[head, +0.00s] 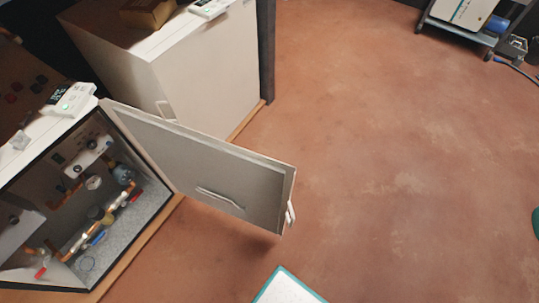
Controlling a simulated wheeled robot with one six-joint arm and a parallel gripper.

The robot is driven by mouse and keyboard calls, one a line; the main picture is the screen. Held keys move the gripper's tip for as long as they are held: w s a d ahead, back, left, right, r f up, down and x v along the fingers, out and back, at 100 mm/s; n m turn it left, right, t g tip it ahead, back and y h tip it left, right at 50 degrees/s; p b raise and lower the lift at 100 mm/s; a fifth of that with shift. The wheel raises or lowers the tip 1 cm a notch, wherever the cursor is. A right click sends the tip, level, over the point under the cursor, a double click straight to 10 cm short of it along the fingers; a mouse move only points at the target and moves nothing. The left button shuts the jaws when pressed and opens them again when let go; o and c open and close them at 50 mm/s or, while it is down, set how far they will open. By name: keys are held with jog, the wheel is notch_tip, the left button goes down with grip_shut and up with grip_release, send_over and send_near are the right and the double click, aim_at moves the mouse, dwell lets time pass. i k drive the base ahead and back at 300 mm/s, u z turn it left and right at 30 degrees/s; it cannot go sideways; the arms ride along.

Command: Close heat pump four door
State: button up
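A white heat pump cabinet (28,158) stands at the left with its front open. Its door (205,163) is swung wide out over the floor, hinged near the cabinet's right front edge. The door's inner side faces me, with a slot-like bracket on it and a white handle (290,214) at its free end. Pipes, gauges and valves (100,205) show inside the cabinet. No number is readable on it, so I cannot tell which heat pump it is. My gripper is not in view.
A second white cabinet (205,70) with its door shut stands behind, carrying a cardboard box (148,12). A wheeled cart (470,25) stands at the top right. A white panel with a teal edge (288,288) shows at the bottom. The reddish floor (400,170) at right is largely clear.

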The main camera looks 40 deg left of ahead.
aim_at(261, 186)
jog(key=i, duration=3.4)
jog(key=u, duration=4.65)
